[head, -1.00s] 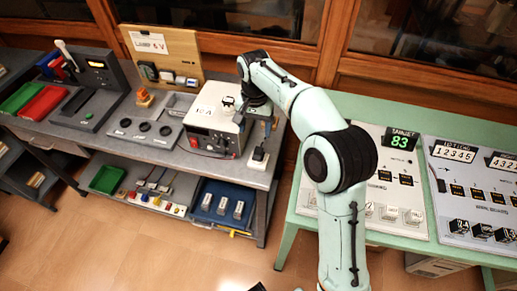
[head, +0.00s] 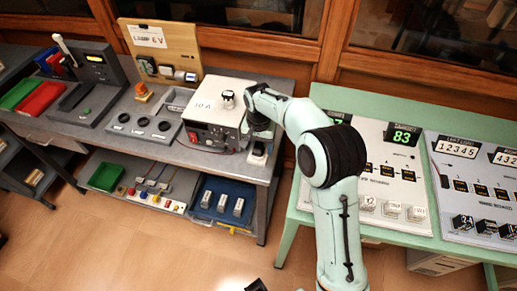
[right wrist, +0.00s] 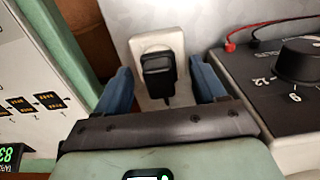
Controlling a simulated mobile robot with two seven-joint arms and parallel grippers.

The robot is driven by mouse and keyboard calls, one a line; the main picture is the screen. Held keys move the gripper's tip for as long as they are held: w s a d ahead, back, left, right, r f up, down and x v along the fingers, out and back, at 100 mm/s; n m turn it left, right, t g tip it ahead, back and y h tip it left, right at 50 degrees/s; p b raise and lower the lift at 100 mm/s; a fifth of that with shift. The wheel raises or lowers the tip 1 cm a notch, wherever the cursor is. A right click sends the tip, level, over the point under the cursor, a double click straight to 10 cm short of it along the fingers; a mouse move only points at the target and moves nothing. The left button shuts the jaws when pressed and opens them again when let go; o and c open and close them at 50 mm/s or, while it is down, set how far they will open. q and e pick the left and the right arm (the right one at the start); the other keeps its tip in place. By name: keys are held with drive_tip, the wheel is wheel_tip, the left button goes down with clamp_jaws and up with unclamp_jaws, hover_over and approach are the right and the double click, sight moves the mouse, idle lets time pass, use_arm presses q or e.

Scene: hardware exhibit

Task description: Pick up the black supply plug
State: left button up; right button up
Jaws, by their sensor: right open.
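The black supply plug (right wrist: 158,75) sits in a white socket block (right wrist: 153,42) in the right wrist view. In the head view the plug (head: 259,149) shows small at the right end of the grey bench, partly below my wrist. My right gripper (right wrist: 161,68) is open, with one blue finger on each side of the plug and socket. Gaps show between the fingers and the plug, and nothing is held. In the head view my right gripper (head: 261,136) is above the plug and mostly hidden by the wrist.
The power supply box (head: 214,112) with a black knob stands left of the plug, close to the gripper. The green table (head: 318,98) with display panels is to the right. A wooden lamp board (head: 162,40) stands behind. Trays lie on the lower shelf.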

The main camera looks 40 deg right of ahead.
sight(259, 145)
drive_tip(key=c, duration=1.2)
drive_tip(key=shift+o, duration=0.2)
drive_tip(key=shift+r, duration=0.2)
use_arm(q)
drive_tip(key=r+p, duration=0.1)
drive_tip(key=w+r+p, duration=0.1)
drive_tip(key=r, duration=0.1)
drive_tip(key=r+p, duration=0.1)
drive_tip(key=p, duration=0.1)
drive_tip(key=shift+w+r, duration=0.2)
drive_tip(key=shift+w, duration=0.2)
use_arm(e)
wheel_tip(259, 145, up, 20)
drive_tip(key=shift+f, duration=0.15)
